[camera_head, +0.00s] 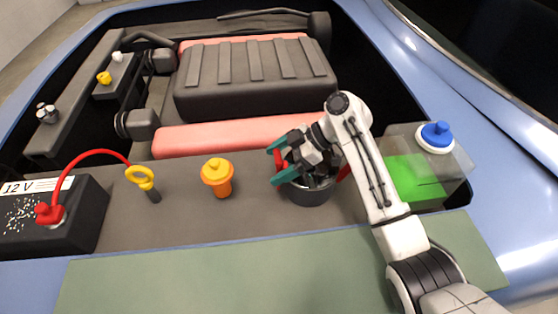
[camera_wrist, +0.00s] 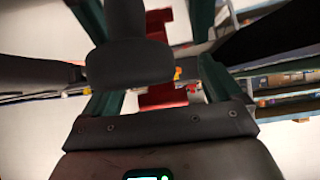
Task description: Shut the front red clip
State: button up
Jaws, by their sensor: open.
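A dark round housing (camera_head: 310,193) stands on the grey deck right of centre in the head view, with its top mostly hidden by my gripper (camera_head: 277,163). A red clip (camera_head: 279,158) shows at its left side, between my green fingertips. Another red piece (camera_head: 344,173) shows at its right side, partly behind my arm. I cannot tell which one is the front clip, nor whether either is latched. My gripper is open, pointing left, at the housing. In the wrist view a red part (camera_wrist: 160,97) and a dark rounded part (camera_wrist: 128,62) lie between the green fingers.
An orange-capped filler (camera_head: 217,178) and a yellow-ringed dipstick (camera_head: 141,178) stand left of the housing. A black battery (camera_head: 85,220) with a red cable is at far left. A clear tank (camera_head: 455,165) with green fluid and a blue cap (camera_head: 436,135) is on the right.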

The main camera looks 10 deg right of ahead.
jog(key=b+v, duration=0.1)
jog(key=v, duration=0.9)
jog(key=shift+d+r, duration=0.2)
jog(key=shift+d, duration=0.15)
